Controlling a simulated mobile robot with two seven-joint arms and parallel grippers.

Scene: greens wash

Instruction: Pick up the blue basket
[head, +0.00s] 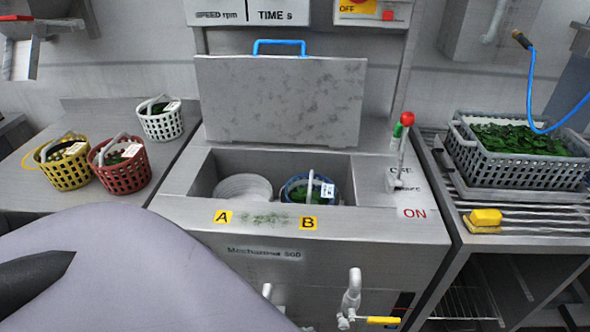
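The blue basket (294,193) stands in the open tub of the steel machine, on the right side behind the yellow B label (308,223). Dark greens show inside it, and it has a pale upright handle and a white tag. Its lower part is hidden by the tub's front wall. A large lavender part of my own body with a dark pointed piece fills the lower left of the head view. Neither gripper's fingertips can be seen.
The machine's lid (283,100) stands open behind the tub. A white round plate (243,188) sits left of the basket. A red-knobbed lever (402,145) rises at right. Yellow (66,172), red (121,172) and white (160,124) baskets stand on the left counter; a grey crate (510,172) stands right.

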